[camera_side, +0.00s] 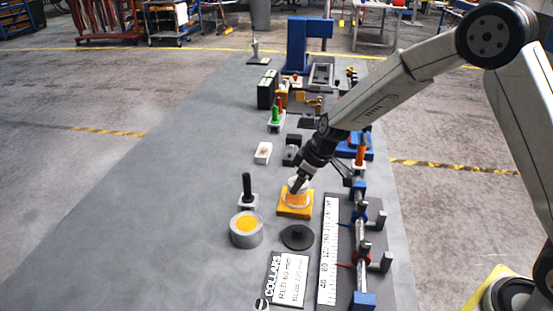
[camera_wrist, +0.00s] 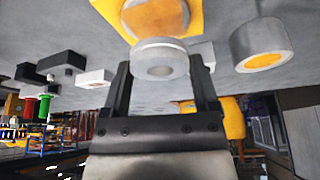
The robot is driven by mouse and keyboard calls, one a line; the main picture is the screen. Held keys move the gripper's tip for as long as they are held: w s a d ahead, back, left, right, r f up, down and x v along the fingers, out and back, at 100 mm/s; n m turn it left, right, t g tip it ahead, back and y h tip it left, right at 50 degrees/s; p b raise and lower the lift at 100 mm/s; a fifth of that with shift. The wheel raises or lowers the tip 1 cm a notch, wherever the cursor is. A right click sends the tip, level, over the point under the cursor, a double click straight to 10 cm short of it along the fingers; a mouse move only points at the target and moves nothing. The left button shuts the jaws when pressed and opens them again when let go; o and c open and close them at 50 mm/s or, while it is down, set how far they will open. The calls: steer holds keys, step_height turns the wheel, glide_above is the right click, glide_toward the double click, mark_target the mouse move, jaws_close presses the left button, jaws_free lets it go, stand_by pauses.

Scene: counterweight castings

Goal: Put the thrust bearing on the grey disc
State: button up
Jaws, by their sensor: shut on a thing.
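The thrust bearing, a pale silver ring (camera_wrist: 160,52), sits between my gripper's fingertips (camera_wrist: 160,67) in the wrist view. My gripper is shut on it. In the side view my gripper (camera_side: 295,187) is over a yellow square base (camera_side: 295,211) bearing an orange round piece (camera_side: 296,199). The bearing is close to that piece; I cannot tell whether they touch. The grey disc (camera_side: 297,243) is dark, flat and has a small raised centre. It lies in front of the yellow base, with nothing on it.
A grey cylinder with a yellow top (camera_side: 246,237) stands left of the disc, before a black post (camera_side: 247,186). Right are a white scale (camera_side: 328,250) and a rail of clamps (camera_side: 361,245). A COLLARS label plate (camera_side: 288,280) lies in front. The mat's left side is clear.

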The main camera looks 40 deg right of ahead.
mark_target(298, 198)
steer(key=shift+w+f, duration=0.2)
steer(key=shift+f, duration=1.55)
steer(key=shift+f, duration=0.15)
steer(key=o, duration=1.3)
steer(key=v, duration=1.2)
steer(key=shift+s, duration=0.15)
